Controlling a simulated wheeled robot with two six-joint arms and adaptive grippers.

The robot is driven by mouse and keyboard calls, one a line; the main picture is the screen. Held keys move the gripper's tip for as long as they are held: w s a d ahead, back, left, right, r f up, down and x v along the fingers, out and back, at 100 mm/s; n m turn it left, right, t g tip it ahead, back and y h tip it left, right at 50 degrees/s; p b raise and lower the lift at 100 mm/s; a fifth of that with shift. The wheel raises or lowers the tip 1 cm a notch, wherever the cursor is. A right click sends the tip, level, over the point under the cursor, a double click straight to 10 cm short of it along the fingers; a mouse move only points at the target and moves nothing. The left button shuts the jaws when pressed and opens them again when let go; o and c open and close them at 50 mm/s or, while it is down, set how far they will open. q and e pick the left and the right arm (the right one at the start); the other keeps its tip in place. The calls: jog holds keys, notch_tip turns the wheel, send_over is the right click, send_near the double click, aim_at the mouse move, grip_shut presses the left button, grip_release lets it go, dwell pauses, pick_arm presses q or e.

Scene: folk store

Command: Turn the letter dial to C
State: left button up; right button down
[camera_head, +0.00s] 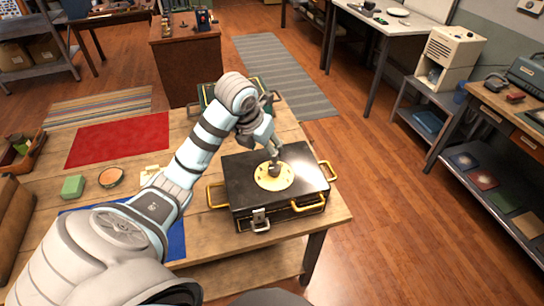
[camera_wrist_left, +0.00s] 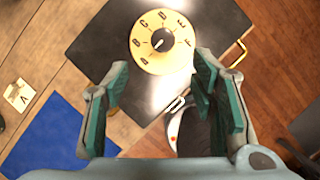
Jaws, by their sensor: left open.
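The letter dial (camera_head: 274,176) is a round gold disc with a dark knob in its middle, set on the lid of a black case (camera_head: 240,190). In the left wrist view, dark letters ring the dial plate (camera_wrist_left: 145,57), and the dark knob (camera_wrist_left: 161,40) carries a small pale mark. I cannot tell surely which letter it points to. My left gripper (camera_head: 272,150) is just above the dial in the head view. In the left wrist view my left gripper (camera_wrist_left: 160,68) is open and empty, with the dial ahead between its fingertips. My right gripper is not in view.
The case has brass handles (camera_head: 326,171) and a front latch (camera_head: 260,219). It stands on a wooden table (camera_head: 215,240) near the right edge.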

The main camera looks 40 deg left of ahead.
aim_at(274, 167)
pick_arm(q)
jog(key=b+x, duration=0.5)
jog(key=x, duration=0.2)
jog(key=b+x, duration=0.3)
jog(key=shift+s+d+f+b, duration=0.15)
jog(key=shift+d+f+b, duration=0.15)
jog(key=shift+x, duration=1)
jog(key=shift+r, duration=0.15)
jog(key=shift+c, duration=0.6)
jog(key=shift+a, duration=0.1)
jog(key=c, duration=1)
